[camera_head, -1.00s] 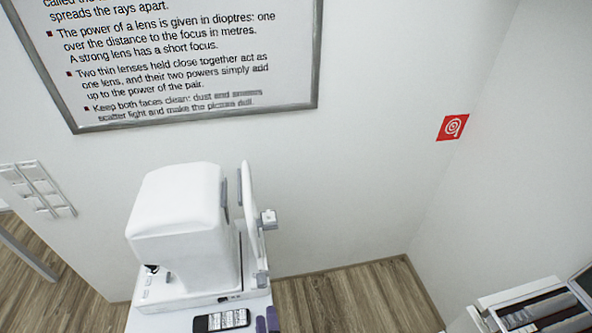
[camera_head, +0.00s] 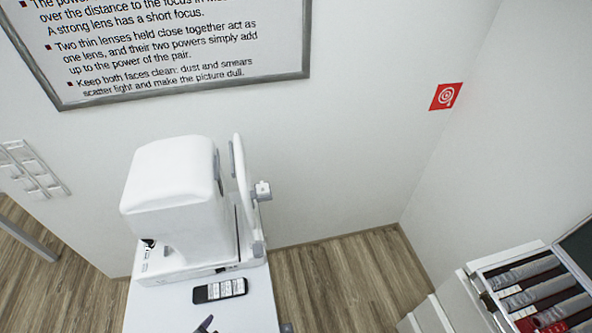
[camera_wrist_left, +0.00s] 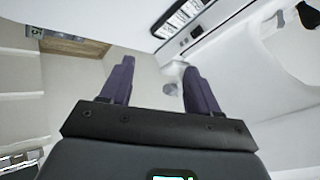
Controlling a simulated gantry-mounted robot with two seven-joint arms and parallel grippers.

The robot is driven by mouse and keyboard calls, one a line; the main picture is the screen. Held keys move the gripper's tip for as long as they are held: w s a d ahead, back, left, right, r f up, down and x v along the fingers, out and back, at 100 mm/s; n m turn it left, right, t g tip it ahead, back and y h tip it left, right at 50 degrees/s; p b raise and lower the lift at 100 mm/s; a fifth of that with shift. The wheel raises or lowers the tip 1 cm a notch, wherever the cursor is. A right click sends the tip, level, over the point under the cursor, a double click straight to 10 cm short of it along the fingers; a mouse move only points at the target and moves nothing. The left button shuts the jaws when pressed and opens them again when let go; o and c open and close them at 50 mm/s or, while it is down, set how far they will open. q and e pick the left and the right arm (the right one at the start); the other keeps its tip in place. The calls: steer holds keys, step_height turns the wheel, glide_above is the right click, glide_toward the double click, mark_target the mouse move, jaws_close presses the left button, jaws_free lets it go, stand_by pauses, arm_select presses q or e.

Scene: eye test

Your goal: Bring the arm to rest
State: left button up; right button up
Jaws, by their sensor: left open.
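My left gripper (camera_wrist_left: 158,75) shows in the left wrist view as two purple fingers set well apart, with nothing between them. In the head view, only small dark purple finger parts show at the bottom edge, over the front of the white table (camera_head: 262,308). A black phone-like device with a light face (camera_head: 219,290) lies on that table, just beyond the gripper; it also shows at the top of the left wrist view (camera_wrist_left: 180,18). My right gripper is in neither view.
A white eye-test instrument (camera_head: 178,195) with an upright frame (camera_head: 240,175) stands on the table behind the device. A white cabinet with an open drawer of dark and red cases (camera_head: 530,285) stands at the lower right. Wooden floor (camera_head: 345,275) is clear between them.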

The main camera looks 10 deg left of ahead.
arm_select(q)
steer(key=s+d+r+n+g, duration=0.1)
steer(key=s+r+n+g, duration=0.45)
steer(key=s+r, duration=0.2)
steer(key=w+p+v, duration=0.2)
steer(key=p+v, duration=0.6)
steer(key=p, duration=0.1)
steer(key=w+a+r+p+v, duration=0.1)
steer(key=w+p+v, duration=0.1)
steer(key=p+v, duration=0.6)
steer(key=shift+d+r+t+h+p, duration=0.35)
steer(key=shift+r+t+h, duration=0.05)
steer(key=shift+t, duration=0.05)
steer(key=shift+s+n, duration=0.15)
steer(key=shift+n, duration=0.1)
